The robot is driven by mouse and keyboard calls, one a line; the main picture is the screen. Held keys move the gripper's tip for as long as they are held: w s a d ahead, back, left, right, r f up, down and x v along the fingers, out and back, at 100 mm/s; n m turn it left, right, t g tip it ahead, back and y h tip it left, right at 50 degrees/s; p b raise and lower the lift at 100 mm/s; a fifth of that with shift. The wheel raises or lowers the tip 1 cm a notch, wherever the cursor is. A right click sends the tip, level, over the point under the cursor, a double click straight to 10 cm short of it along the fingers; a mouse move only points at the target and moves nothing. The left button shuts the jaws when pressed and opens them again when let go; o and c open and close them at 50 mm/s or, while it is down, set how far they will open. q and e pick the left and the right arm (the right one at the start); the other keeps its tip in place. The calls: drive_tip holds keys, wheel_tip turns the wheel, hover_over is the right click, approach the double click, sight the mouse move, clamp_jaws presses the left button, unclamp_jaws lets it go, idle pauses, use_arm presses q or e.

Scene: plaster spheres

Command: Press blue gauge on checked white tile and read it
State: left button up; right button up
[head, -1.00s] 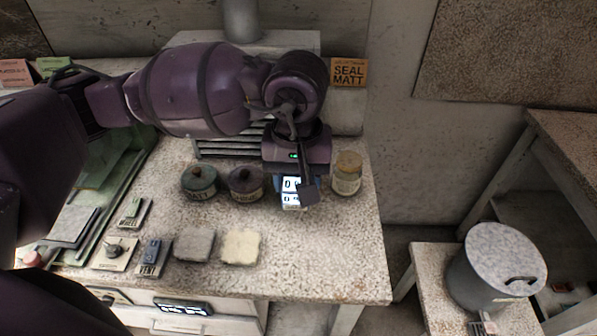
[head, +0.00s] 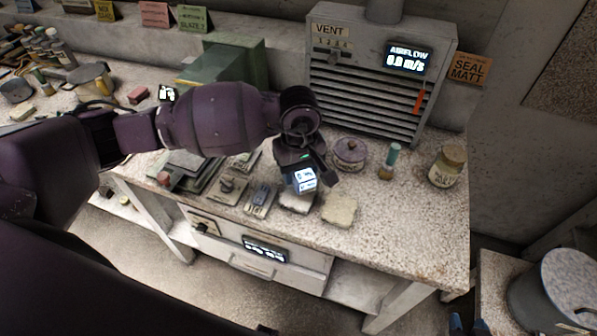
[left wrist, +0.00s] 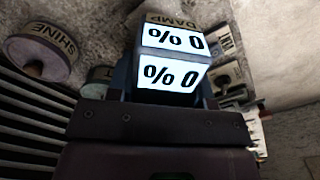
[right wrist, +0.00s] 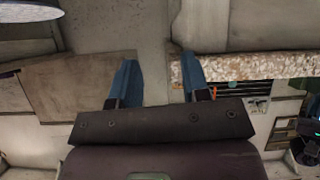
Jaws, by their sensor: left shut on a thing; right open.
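My left gripper (head: 303,163) is shut on the gauge (head: 306,181), whose lit faces read "0 %" in the left wrist view (left wrist: 171,60), beside a DAMP label. In the head view the gauge overlaps a grey-white tile (head: 297,203); I cannot tell whether it touches it. A cream-white tile (head: 340,208) lies just to the right. Crack marks are too fine to make out on either tile.
A purple lidded pot (head: 349,155), a teal-topped item (head: 392,157) and a jar (head: 446,167) stand behind and right. The vent unit (head: 370,85) stands at the back. Small devices (head: 261,198) lie left of the tiles. The worktop's right front is clear.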

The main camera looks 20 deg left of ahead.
use_arm(q)
drive_tip(key=shift+w+a, duration=0.2)
drive_tip(key=shift+a, duration=0.1)
drive_tip(key=shift+f+n, duration=0.1)
drive_tip(key=shift+n, duration=0.2)
drive_tip(key=shift+w+d+f, duration=0.1)
drive_tip(key=shift+f, duration=0.25)
drive_tip(key=shift+f+b, duration=0.45)
drive_tip(key=shift+f, duration=0.15)
drive_tip(key=shift+f+b, duration=0.65)
drive_tip(key=shift+f, duration=1.3)
use_arm(e)
drive_tip(key=f, duration=0.3)
drive_tip(key=shift+s+f, duration=0.15)
drive_tip(key=shift+s, duration=0.1)
drive_tip(key=shift+a, duration=0.1)
drive_tip(key=shift+s+f, duration=0.1)
drive_tip(key=shift+s, duration=0.1)
